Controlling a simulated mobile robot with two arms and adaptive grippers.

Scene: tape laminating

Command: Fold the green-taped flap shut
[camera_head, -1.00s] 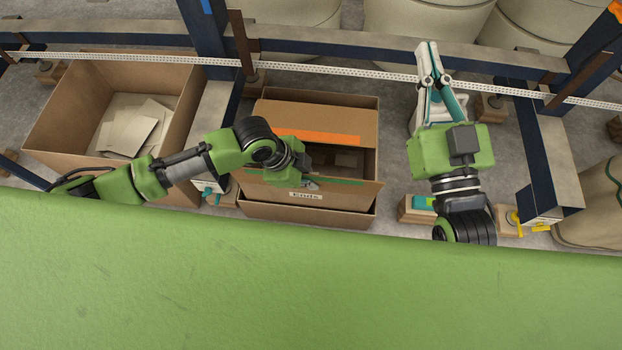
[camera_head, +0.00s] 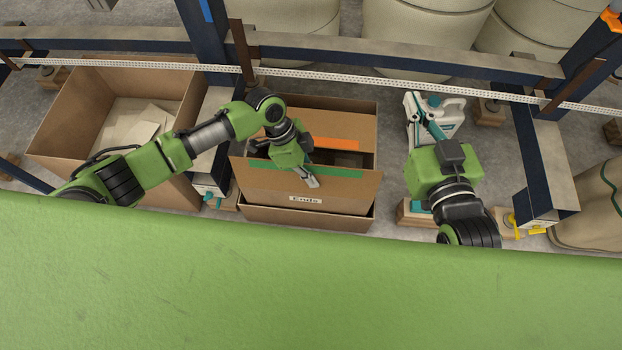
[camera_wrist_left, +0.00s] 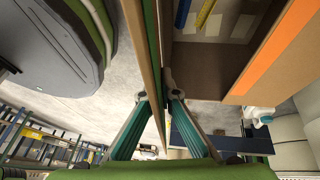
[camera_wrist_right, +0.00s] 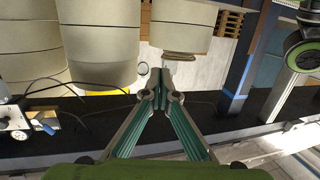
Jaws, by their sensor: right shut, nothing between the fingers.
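The open cardboard box (camera_head: 307,216), labelled "Ends", stands mid-view. Its front flap (camera_head: 345,188) carries a strip of green tape (camera_head: 338,172) and stands up, tilted over the opening. The back flap (camera_head: 280,117) carries orange tape (camera_head: 336,143), which also shows in the left wrist view (camera_wrist_left: 275,45). My left gripper (camera_head: 312,182) is at the green-taped flap's upper edge. In the left wrist view, the flap (camera_wrist_left: 157,85) runs between its closed fingers. My right gripper (camera_head: 415,100) is shut and empty, right of the box. Part of the box's inside is hidden.
A second open box (camera_head: 62,118) with papers stands left. Dark blue frame posts (camera_head: 208,45) and a perforated white rail (camera_head: 330,70) surround the box. The green surface (camera_head: 300,290) in front is clear.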

